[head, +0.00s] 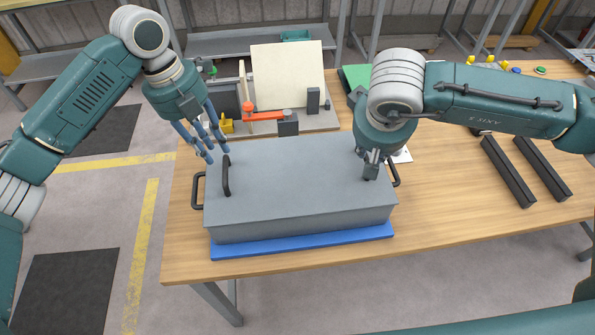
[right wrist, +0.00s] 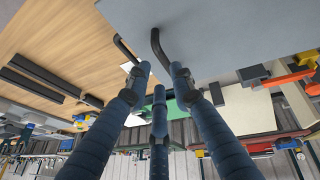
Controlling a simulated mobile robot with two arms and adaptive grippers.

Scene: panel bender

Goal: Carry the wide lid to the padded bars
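The wide lid (head: 300,185) is a grey slab on top of a box on a blue mat (head: 300,244). Its left upright black handle (head: 226,178) is in the head view; its right one is mostly hidden behind my right gripper. My left gripper (head: 211,154) is open, its fingertips just above and beside the left handle. My right gripper (head: 371,166) is low over the lid's right end. In the right wrist view its fingers (right wrist: 160,72) are apart, with a black handle (right wrist: 160,46) just beyond their tips. Two dark padded bars (head: 508,172) (head: 542,168) lie parallel on the table at right.
Black side handles (head: 198,190) stick out of the box. Behind the lid stands a fixture with a cream panel (head: 288,75), an orange lever (head: 262,116) and dark blocks. The wooden table (head: 450,210) is clear between the box and the bars. Small coloured parts lie at the far right.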

